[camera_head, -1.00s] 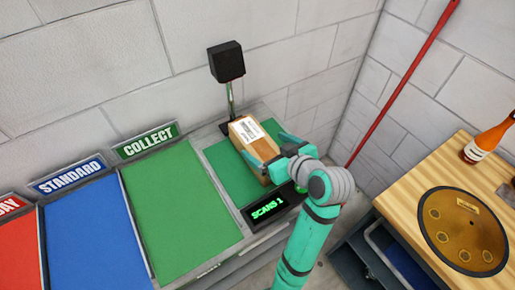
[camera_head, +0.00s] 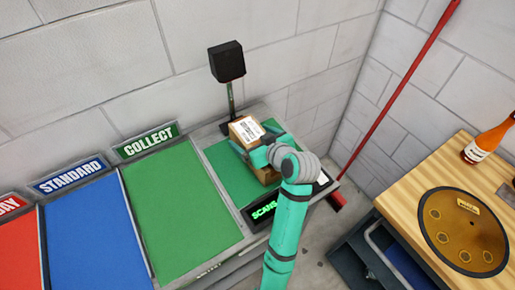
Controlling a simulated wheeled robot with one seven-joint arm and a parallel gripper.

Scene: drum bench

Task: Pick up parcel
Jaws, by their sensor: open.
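The parcel (camera_head: 246,133) is a brown cardboard box with a white printed label on top. It rests on the green scan mat (camera_head: 222,163) at the right end of the bench, below a black scanner head on a post. My gripper (camera_head: 256,143) is open, with its teal fingers around the parcel, one at its left side and one at its right. Whether the fingers touch the box I cannot tell. My wrist and arm hide the parcel's near lower part.
A black scanner (camera_head: 227,62) stands close behind the parcel. A display reading "SCANS" (camera_head: 264,210) is partly hidden by my arm. Green COLLECT (camera_head: 180,205), blue STANDARD (camera_head: 90,240) and red areas lie left. A wooden table (camera_head: 410,205) with a drum (camera_head: 463,231) and bottle (camera_head: 488,140) stands right.

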